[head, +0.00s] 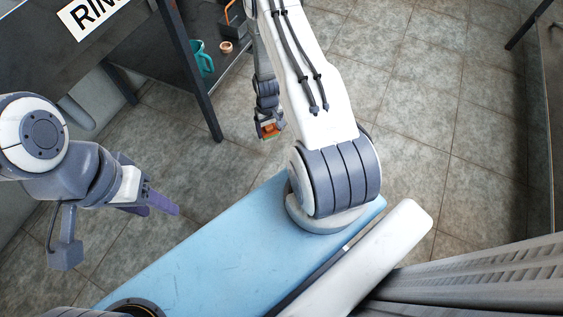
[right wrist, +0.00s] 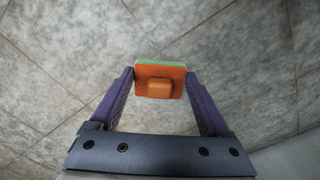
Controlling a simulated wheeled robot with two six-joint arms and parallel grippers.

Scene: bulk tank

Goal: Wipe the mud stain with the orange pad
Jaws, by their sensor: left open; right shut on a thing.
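The orange pad (right wrist: 160,80) is held between the two purple fingers of my right gripper (right wrist: 160,88) in the right wrist view. It has a small raised orange block on its back and a green edge along its far side. In the head view the pad (head: 268,130) shows small at the end of my right arm, with the right gripper (head: 266,132) shut on it above the floor. My left gripper (head: 150,200) is open and empty at the left of the head view, over the floor. No mud stain is visible in either view.
A dark table or shelf unit (head: 180,75) with a sign stands at the upper left. Another dark edge (head: 545,110) is at the far right. The tiled floor (head: 420,110) between is clear.

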